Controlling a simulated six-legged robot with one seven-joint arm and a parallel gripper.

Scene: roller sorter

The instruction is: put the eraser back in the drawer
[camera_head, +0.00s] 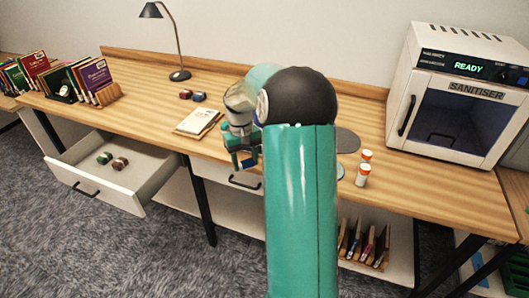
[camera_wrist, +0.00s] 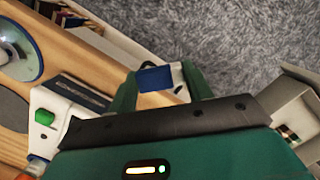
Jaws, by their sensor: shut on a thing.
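My gripper (camera_head: 244,160) is shut on a small blue block, which I take to be the eraser (camera_head: 249,163), above the front edge of the desk. In the wrist view the eraser (camera_wrist: 155,78) sits between the green fingers (camera_wrist: 160,82). An open white drawer (camera_head: 150,201) sticks out under the desk at left, with two small dark cylindrical things inside. The open drawer (camera_wrist: 302,75) also shows at the right of the wrist view. A second drawer front (camera_head: 222,172), with a dark handle, appears shut below my gripper. My arm hides part of it.
A notepad (camera_head: 198,122) and two small cars (camera_head: 192,96) lie on the desk. A lamp (camera_head: 178,75) and racked books (camera_head: 90,80) stand behind. Carpet is clear before the open drawer.

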